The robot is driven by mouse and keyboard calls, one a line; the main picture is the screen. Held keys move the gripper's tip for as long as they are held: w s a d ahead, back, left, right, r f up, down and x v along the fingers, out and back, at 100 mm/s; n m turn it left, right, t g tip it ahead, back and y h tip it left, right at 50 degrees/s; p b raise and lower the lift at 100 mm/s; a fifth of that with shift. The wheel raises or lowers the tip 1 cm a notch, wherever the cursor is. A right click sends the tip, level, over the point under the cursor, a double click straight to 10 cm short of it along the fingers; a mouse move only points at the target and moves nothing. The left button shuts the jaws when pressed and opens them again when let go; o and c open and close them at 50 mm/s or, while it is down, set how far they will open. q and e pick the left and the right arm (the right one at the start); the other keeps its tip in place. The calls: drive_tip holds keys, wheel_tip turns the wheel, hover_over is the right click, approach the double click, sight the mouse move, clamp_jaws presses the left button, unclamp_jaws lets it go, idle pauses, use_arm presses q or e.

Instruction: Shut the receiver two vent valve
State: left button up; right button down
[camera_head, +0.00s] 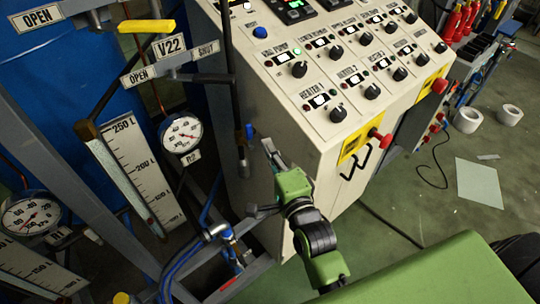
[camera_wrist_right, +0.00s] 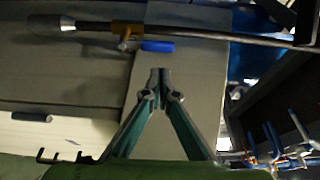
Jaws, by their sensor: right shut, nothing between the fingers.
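A small valve with a blue handle (camera_head: 249,130) sits on a thin upright pipe beside the control cabinet, right of the gauge marked R2 (camera_head: 181,134). In the right wrist view, the blue handle (camera_wrist_right: 157,46) lies along the pipe beside a brass body (camera_wrist_right: 126,32). No label on this valve is readable. My right gripper (camera_head: 268,148) is shut and empty, close to the cabinet's side and just right of the valve. In the wrist view its fingertips (camera_wrist_right: 160,73) point at the blue handle, with a gap between. My left gripper is out of view.
The control cabinet (camera_head: 330,110), with several switches and red knobs, stands directly right of the valve. A V22 plate (camera_head: 168,46) with OPEN and SHUT signs and a yellow lever (camera_head: 146,26) is at upper left. A graduated scale (camera_head: 140,175) and blue tubes crowd the left.

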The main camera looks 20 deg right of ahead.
sight(249, 136)
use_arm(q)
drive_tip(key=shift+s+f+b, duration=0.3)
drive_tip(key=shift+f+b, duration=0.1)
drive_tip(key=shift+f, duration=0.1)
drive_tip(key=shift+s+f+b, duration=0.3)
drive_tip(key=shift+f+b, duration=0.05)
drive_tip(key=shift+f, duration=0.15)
use_arm(e)
drive_tip(key=w, duration=0.5)
drive_tip(key=shift+w+a, duration=0.1)
drive_tip(key=shift+w, duration=0.3)
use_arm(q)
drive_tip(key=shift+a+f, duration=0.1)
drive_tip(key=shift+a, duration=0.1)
